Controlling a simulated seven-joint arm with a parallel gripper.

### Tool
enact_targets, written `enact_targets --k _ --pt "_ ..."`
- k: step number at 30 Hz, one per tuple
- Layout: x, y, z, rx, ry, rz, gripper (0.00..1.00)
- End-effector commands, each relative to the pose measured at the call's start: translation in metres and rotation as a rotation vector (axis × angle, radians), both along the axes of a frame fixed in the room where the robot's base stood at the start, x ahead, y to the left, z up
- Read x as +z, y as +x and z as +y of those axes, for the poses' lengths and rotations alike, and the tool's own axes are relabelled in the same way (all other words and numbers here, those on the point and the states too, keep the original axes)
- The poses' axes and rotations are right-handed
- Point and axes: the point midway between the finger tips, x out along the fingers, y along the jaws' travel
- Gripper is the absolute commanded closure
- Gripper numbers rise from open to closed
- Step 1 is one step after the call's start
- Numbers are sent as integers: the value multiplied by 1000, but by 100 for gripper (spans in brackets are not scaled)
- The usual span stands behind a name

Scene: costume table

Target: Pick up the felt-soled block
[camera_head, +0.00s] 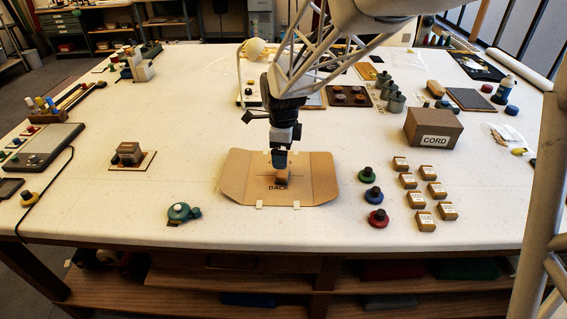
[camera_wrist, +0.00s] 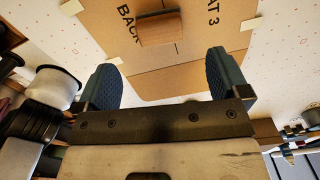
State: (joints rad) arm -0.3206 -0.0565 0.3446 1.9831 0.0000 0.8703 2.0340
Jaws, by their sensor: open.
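A small wooden block (camera_head: 283,178) sits on the brown card pattern piece (camera_head: 235,180) marked BACK at the table's front middle. The block and fingers appear apart.
Left of the card stand a dark-topped block on a small board (camera_head: 130,152) and a teal round item (camera_head: 180,211). Right of it are several round knobbed weights (camera_head: 368,174), several small labelled boxes (camera_head: 408,181) and a CORD box (camera_head: 433,128). Bare table lies on either side of the card.

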Motion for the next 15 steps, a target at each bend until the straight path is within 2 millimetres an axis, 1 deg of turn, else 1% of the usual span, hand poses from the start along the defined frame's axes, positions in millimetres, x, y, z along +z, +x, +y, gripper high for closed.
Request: enact_targets --k 5,11,15 --pt "-8 0 0 0 -1 2 6" --pt "-23 0 0 1 -1 1 6" --pt "-26 0 0 1 0 1 6"
